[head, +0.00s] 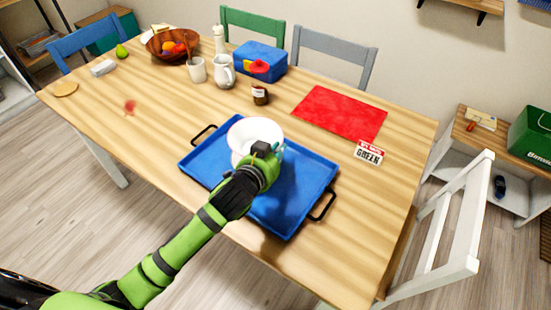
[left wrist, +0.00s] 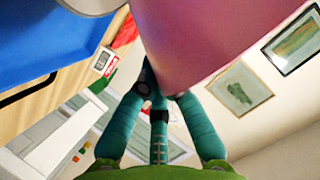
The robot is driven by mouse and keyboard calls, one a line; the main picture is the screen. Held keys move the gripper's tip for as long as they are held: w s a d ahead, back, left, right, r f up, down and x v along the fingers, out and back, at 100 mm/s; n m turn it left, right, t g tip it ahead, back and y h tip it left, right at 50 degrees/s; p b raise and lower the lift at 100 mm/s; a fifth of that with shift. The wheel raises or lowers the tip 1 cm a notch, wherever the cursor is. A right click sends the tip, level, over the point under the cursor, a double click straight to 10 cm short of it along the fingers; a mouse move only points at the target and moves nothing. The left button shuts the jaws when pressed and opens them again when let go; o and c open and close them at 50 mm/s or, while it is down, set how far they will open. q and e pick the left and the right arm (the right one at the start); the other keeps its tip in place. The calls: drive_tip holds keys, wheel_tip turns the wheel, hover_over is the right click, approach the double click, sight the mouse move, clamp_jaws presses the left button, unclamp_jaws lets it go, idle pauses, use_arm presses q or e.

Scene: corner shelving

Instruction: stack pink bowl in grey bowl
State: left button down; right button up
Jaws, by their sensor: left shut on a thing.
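A pink bowl (left wrist: 215,35) fills the top of the left wrist view. In the head view, its round rim and pale inside (head: 250,129) show over the blue tray (head: 290,195). My left gripper (head: 266,150) is shut on the bowl's near right side, and its fingers (left wrist: 158,95) meet at the pink wall in the left wrist view. The bowl looks held above the tray. My right gripper is not in view.
The tray has black handles. The table's left part is mostly clear.

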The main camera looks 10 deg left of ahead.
use_arm(q)
drive_tip(key=shift+w+a+f, duration=0.15)
drive_tip(key=shift+f, duration=1.9)
drive_tip(key=shift+f+b, duration=0.3)
drive_tip(key=shift+f, duration=0.35)
drive_tip(key=c, duration=1.7)
unclamp_jaws()
